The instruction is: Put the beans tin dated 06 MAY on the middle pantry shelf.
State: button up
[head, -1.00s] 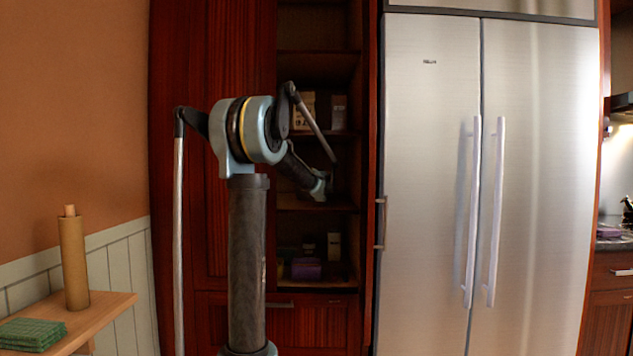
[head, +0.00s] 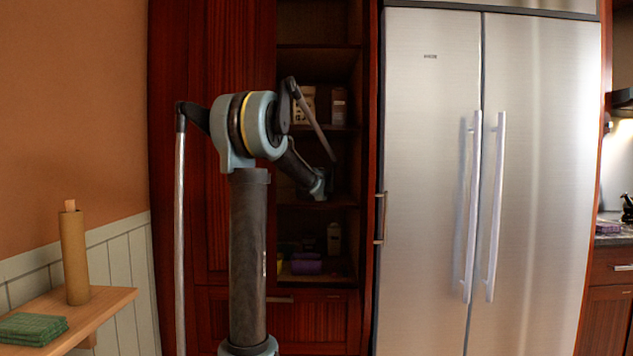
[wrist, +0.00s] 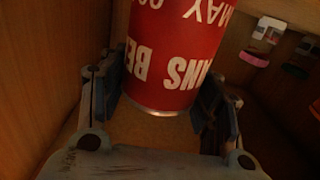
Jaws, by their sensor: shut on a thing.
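A red tin (wrist: 178,50) with white lettering fills the upper middle of the wrist view. Its print is upside down in that picture; "MAY" and parts of other words can be read, but the full date is cut off. My gripper (wrist: 163,88) has one finger on each side of the tin and is shut on it. In the head view my arm reaches into the open pantry, with its wrist at the middle pantry shelf (head: 342,201). The tin and fingers are hidden there. I cannot tell whether the tin touches the shelf.
The lower shelf holds a purple item (head: 306,264) and a pale bottle (head: 334,238). Wooden walls close in on my gripper. Labelled items (wrist: 262,40) stand to the right in the wrist view. A fridge (head: 430,180) stands right.

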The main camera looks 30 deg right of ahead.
jog(key=o, duration=1.5)
jog(key=shift+f, duration=0.1)
jog(key=v, duration=1.2)
